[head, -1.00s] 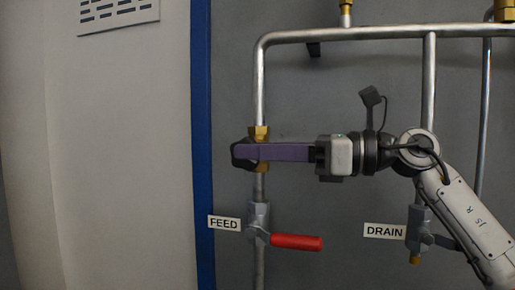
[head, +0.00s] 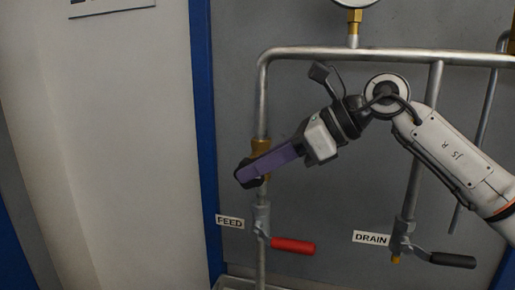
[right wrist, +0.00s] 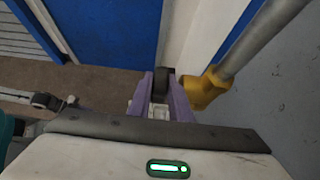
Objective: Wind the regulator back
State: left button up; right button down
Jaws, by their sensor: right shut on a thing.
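The regulator's brass body (head: 260,146) sits on the upright feed pipe, above the FEED label (head: 230,221). My right gripper (head: 249,176), with purple fingers, comes from the upper right and slants down to the left across the regulator. In the right wrist view the purple fingers close on the sides of a black knob (right wrist: 161,84). The yellowish brass body (right wrist: 204,89) shows right beside it. In the head view the fingers hide most of the knob. My left gripper is not recognisable in either view.
The feed valve's red lever (head: 293,246) sticks out right, just below the gripper. The drain valve's black lever (head: 452,260) is at lower right, by the DRAIN label (head: 371,238). A top pipe (head: 390,54) and a gauge (head: 355,3) are above. A blue post (head: 205,140) stands left.

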pick_arm(q)
jog(key=shift+s+a, duration=0.25)
jog(key=shift+a, duration=0.1)
pick_arm(e)
jog(key=c, duration=1.9)
grip_release()
pick_arm(q)
jog(key=shift+d, duration=0.1)
jog(key=shift+w+d+f+b, duration=0.1)
jog(key=shift+d+f+b, duration=0.1)
jog(key=shift+b, duration=0.1)
pick_arm(e)
jog(key=v, duration=1)
jog(key=shift+r, duration=0.2)
